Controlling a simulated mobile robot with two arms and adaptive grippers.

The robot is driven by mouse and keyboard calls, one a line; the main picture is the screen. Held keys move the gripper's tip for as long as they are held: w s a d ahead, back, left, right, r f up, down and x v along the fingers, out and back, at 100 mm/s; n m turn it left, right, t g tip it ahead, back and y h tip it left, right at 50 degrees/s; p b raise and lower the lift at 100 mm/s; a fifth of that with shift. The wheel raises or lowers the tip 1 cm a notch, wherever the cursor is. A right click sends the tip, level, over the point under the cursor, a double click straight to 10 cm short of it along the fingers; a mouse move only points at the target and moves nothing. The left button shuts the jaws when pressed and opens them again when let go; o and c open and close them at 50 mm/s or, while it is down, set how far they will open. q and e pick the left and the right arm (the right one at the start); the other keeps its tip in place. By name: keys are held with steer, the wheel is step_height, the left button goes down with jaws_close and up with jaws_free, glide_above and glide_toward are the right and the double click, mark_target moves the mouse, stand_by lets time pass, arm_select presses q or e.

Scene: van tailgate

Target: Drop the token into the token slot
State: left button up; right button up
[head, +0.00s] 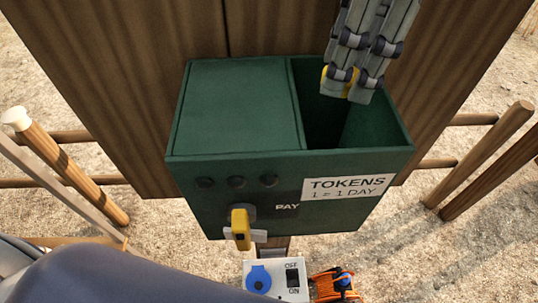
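The green box (235,163) has a lidded left part and an open compartment (318,115) on the right. A white label on its front reads "TOKENS 1 = 1 DAY" (348,188). My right gripper (349,82) comes in from the top, over the open compartment, with its fingers close together. A yellow token (326,80) shows at the fingertips, partly hidden by them, and looks held. I cannot tell how far the fingertips are above the compartment's floor. My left gripper is not in view.
A yellow handle (240,229) sticks out of the box front beside the "PAY" sign. Below are a white OFF/ON switch unit (294,279) with a blue cap and an orange cable reel (334,285). Brown wooden boards stand behind the box. Wooden rails (488,160) flank it.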

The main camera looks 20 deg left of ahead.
steer(key=shift+o, duration=1.2)
steer(key=shift+w, duration=0.1)
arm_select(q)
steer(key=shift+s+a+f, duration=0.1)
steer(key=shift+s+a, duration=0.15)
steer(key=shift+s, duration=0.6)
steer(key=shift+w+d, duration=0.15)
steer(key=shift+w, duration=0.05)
arm_select(e)
step_height(320, 180, up, 12)
steer(key=d, duration=0.1)
steer(key=shift+d, duration=0.25)
steer(key=shift+f, duration=0.15)
